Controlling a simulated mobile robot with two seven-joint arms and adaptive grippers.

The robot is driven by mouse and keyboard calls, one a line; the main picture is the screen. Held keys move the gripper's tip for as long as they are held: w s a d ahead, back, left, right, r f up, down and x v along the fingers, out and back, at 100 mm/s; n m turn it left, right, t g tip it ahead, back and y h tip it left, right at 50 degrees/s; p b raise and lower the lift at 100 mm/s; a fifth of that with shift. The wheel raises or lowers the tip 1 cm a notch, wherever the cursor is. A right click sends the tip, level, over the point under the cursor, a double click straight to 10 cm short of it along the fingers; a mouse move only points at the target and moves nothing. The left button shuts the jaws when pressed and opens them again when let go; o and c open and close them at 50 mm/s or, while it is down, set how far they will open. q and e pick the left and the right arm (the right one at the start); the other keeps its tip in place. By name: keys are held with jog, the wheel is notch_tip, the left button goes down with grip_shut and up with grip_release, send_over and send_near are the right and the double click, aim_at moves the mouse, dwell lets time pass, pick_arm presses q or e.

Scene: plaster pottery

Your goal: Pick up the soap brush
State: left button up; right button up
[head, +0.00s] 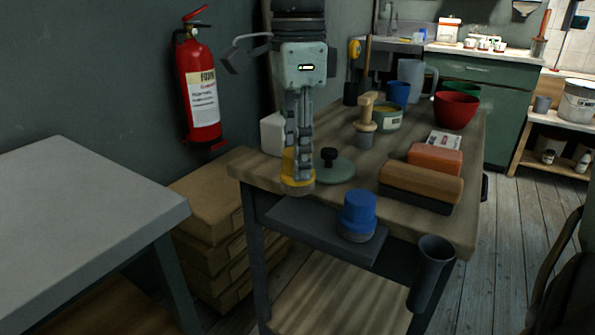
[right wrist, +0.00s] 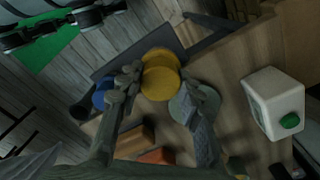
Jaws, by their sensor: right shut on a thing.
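My right gripper (head: 298,155) comes down from the top, with its fingers shut on a short, round yellow piece with a brownish underside, which I take for the soap brush (head: 298,187). The brush is at the front left edge of the wooden worktable (head: 400,208); I cannot tell whether it touches the top. In the right wrist view the round yellow soap brush (right wrist: 160,76) sits between the two fingertips of the right gripper (right wrist: 166,88). The fingers hide part of it. My left gripper is not in view.
A green lid with a black knob (head: 334,168) lies just right of the gripper. A white container (head: 273,133) stands behind it. A blue-topped round piece (head: 357,214) sits on the dark front shelf (head: 300,221). Two blocks (head: 421,183) (head: 435,158) lie to the right.

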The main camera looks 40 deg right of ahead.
pick_arm(q)
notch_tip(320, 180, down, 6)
jog(key=p, duration=0.2)
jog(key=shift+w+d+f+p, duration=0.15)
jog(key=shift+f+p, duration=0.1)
jog(key=shift+p, duration=0.05)
pick_arm(e)
notch_tip(320, 180, up, 24)
jog(key=o, duration=0.5)
jog(key=c, duration=0.3)
jog(key=shift+f, duration=0.1)
jog(key=shift+c, duration=0.2)
